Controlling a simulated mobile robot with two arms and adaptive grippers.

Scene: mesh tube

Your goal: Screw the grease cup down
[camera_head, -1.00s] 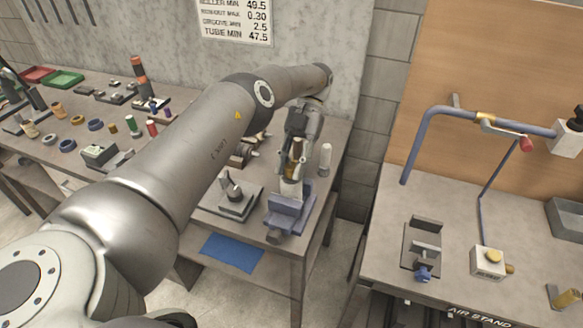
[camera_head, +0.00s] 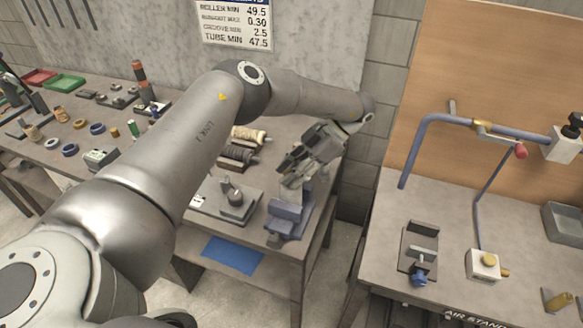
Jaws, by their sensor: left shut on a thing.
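My left gripper (camera_head: 290,172) is shut at the top of a pale grey piece (camera_head: 291,184) that stands in the blue-grey vise (camera_head: 288,217) at the front right of the left bench. The gripper lies tilted, its wrist up and to the right of its fingertips. The grease cup is hidden between the fingers, so I cannot see its threads or how deep it sits. My right gripper is not in view.
A flat grey fixture (camera_head: 228,199) stands just left of the vise. Spools (camera_head: 240,150) lie behind it. A blue sheet (camera_head: 233,254) lies on the lower shelf. The right bench (camera_head: 450,225) holds a blue pipe frame and is separated by a gap.

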